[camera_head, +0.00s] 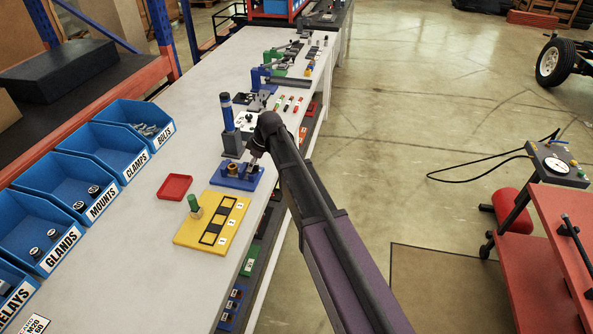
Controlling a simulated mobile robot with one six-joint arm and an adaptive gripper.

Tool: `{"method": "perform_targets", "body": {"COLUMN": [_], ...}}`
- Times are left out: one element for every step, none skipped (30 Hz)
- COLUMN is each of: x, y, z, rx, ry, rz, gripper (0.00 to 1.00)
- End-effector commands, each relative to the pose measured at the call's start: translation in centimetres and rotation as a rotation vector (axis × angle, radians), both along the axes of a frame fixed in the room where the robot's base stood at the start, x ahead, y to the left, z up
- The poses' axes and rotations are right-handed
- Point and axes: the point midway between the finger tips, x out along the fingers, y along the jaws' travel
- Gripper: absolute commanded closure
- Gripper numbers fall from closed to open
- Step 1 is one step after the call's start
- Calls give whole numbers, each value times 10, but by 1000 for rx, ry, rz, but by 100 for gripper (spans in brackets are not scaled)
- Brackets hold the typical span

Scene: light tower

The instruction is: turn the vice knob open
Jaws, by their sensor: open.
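My arm reaches in from the lower right, and my gripper (252,163) points down over a small blue base plate (223,178) on the white bench. The jaws are open. They look small here, and whether they touch anything is unclear. Small round brass-coloured parts (232,169) stand on the blue plate close to the gripper's left. A dark grey block (231,144) stands just behind, with an upright blue cylinder (227,112) on it. I cannot make out for certain which part is the vice knob; my wrist may hide it.
A yellow board (187,233) with a green-topped peg (194,204) lies in front, and a red tray (175,187) to its left. Blue labelled bins (83,183) line the bench's left edge. Other fixtures (280,70) stand farther back.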

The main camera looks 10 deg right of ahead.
Motion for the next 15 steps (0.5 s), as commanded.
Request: {"method": "perform_targets", "body": {"x": [-1, -1, -1, -1, -1, -1, -1, -1, -2, -2, -2, -2, -2, -2, -2], "y": [0, 0, 0, 0, 0, 0, 0, 0, 1, 1, 1, 1, 1, 1, 1], "z": [0, 0, 0, 0, 0, 0, 0, 0, 0, 0, 0, 0, 0, 0, 0], "rx": [0, 0, 0, 0, -1, -1, 0, -1, -1, 0, 0, -1, -2, -1, -1], "ry": [0, -1, 0, -1, -1, -2, -1, -1, -1, -2, -1, -1, -1, -1, -1], "rz": [-11, -19, -34, -45, -57, -77, -91, -108, -130, -148, -167, -192, -211, -229, -255], "gripper": [46, 46, 46, 46, 46, 46, 46, 46, 46, 46, 46, 46, 46, 46, 46]}}
